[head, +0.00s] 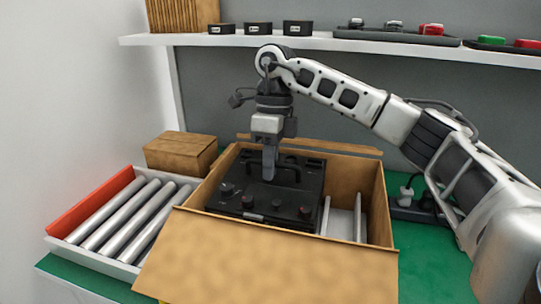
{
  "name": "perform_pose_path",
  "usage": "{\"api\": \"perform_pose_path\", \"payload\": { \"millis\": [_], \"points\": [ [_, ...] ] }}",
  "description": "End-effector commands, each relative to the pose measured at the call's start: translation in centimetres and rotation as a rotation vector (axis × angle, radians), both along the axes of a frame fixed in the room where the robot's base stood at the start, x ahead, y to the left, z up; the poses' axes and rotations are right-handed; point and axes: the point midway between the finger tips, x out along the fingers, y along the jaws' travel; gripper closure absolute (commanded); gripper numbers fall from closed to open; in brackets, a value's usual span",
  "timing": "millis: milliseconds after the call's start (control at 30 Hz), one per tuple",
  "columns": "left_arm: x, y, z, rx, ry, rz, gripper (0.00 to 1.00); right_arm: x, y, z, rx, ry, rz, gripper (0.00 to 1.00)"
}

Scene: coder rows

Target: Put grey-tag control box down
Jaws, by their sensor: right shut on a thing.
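The control box (267,208) is a black case with knobs and a handle on its top. It sits inside the open cardboard box (375,190), filling its left part. A small light tag shows on its front edge. My right gripper (269,178) points straight down and is shut on the handle at the back of the control box's top. The underside of the control box is hidden, so I cannot tell whether it touches the carton's floor. My left gripper is not in view.
Light dividers (341,220) stand in the carton's right part. A roller tray (70,212) and a small closed carton (181,152) lie to the left. A shelf (330,43) with small black boxes runs behind.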

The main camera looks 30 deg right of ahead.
Motion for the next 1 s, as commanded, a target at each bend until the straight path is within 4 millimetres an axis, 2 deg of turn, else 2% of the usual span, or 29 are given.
{"api": "perform_pose_path", "payload": {
  "millis": [300, 567, 600, 667, 1000],
  "points": [
    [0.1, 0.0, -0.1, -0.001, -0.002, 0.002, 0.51, 0.0, 0.0, -3.4, 0.003, -0.003, 0.0, 1.0],
    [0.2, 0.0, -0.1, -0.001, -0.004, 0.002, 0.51, 0.0, 0.1, -4.0, 0.003, -0.002, 0.002, 1.0],
    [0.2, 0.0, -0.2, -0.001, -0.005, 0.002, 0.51, -0.2, 0.0, -4.4, -0.001, 0.008, 0.002, 0.81],
    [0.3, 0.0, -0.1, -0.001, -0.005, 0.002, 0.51, -0.2, 0.0, -4.4, -0.002, 0.007, 0.001, 0.68],
    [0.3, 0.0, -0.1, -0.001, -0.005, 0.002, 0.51, -0.1, 0.0, -4.3, -0.002, 0.004, 0.0, 0.68]
  ]
}}
